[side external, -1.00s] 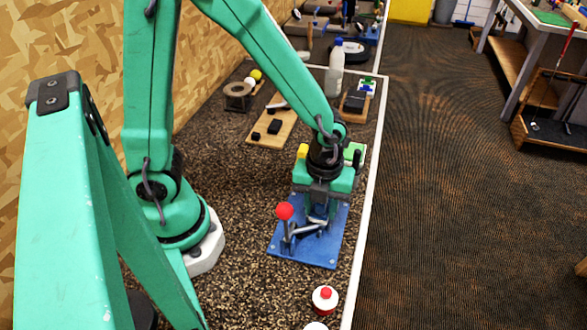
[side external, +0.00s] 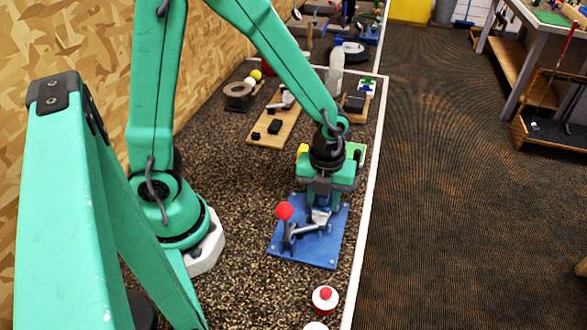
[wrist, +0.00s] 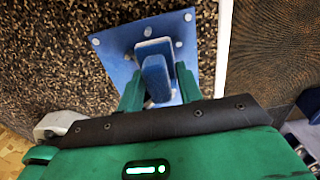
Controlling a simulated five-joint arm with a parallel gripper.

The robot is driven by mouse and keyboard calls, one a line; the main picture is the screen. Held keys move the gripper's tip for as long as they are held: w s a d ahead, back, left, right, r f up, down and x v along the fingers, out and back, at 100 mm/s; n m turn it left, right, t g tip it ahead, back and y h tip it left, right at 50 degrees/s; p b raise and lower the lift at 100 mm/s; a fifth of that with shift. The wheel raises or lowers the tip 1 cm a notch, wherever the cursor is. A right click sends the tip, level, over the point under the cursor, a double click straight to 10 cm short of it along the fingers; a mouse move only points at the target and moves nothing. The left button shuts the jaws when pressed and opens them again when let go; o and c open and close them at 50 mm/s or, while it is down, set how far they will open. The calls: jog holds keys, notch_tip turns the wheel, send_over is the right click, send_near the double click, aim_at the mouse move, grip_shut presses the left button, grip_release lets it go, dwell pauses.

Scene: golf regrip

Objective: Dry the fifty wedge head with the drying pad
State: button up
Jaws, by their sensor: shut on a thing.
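My gripper (wrist: 158,90) is shut on a blue block (wrist: 155,78), which looks like the drying pad. It holds the block over the blue plate (wrist: 107,50), which has bolts at its corners. A pale-edged piece shows just beyond the block in the wrist view. In the side external view, my gripper (side external: 321,204) is over the back part of the blue plate (side external: 308,252). A silvery piece (side external: 319,218), which looks like the wedge head, sits on the plate just below the fingers. I cannot tell whether the pad touches it. A red-knobbed clamp lever (side external: 285,212) stands at the plate's left.
A wooden board (side external: 265,138) with black blocks and a metal club head (side external: 284,99) lies behind left. A bottle (side external: 335,72) and a small black-topped stand (side external: 354,103) are farther back. A red-and-white container (side external: 325,298) stands near the front edge. Bare mat lies left of the plate.

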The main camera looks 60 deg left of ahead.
jog(key=shift+s, duration=0.1)
jog(key=shift+s+d+r, duration=0.1)
jog(key=shift+s+d, duration=0.65)
jog(key=shift+d, duration=0.1)
jog(key=shift+a, duration=0.1)
jog(key=shift+w+a, duration=0.35)
jog(key=shift+w, duration=0.05)
dwell(0.3)
jog(key=shift+r, duration=3.4)
